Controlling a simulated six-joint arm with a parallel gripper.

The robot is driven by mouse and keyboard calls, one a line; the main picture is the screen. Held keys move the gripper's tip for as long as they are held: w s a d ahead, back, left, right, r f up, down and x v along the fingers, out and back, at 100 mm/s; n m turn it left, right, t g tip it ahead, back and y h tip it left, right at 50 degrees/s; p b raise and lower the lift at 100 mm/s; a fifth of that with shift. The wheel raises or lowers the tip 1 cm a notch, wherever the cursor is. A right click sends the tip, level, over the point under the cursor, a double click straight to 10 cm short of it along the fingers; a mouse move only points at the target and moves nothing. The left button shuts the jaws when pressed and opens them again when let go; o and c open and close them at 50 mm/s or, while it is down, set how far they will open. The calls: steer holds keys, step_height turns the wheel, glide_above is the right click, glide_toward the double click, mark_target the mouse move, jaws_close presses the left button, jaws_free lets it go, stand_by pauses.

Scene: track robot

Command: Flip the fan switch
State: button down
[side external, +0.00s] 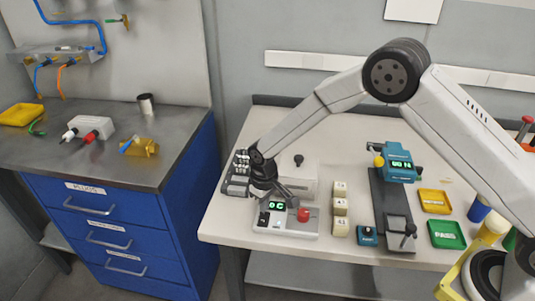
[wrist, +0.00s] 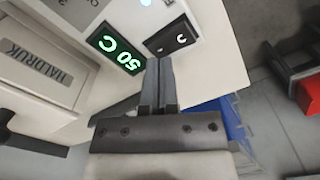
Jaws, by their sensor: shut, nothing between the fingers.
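A white control box (side external: 287,227) sits at the front left of the light table, with a green-lit display (side external: 276,205) and a red knob (side external: 304,214). A small black switch (side external: 264,218) is on its left part. In the wrist view the black switch (wrist: 171,36) has a pale mark and lies beside the green display (wrist: 117,51). I cannot read a fan label. My gripper (wrist: 159,62) is shut and empty, its tips close to the switch's near edge; contact cannot be told. In the side view my wrist hides part of the box and the fingertips.
A box labelled HALDRUK (wrist: 38,58) stands beside the display in the wrist view. Cream blocks (side external: 340,208) stand right of the control box, then a dark rail (side external: 391,205) with a teal device (side external: 397,163). A blue drawer cabinet (side external: 115,230) stands left, across a gap.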

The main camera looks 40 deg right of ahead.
mark_target(267, 214)
steer(key=shift+r, duration=2.65)
steer(key=shift+d+r, duration=0.1)
steer(key=shift+s+d+r, duration=0.15)
steer(key=shift+s+d, duration=0.05)
steer(key=s+d+r+m+t, duration=0.1)
steer(key=s+d+r, duration=0.3)
steer(key=s+d, duration=0.3)
steer(key=s+d+r+m+t, duration=0.1)
steer(key=s+d+r, duration=0.3)
steer(key=s, duration=0.9)
steer(key=d+m, duration=0.1)
steer(key=d, duration=0.1)
steer(key=shift+s+d+r+t, duration=0.15)
steer(key=shift+s+d+t, duration=0.1)
steer(key=shift+d+t, duration=0.1)
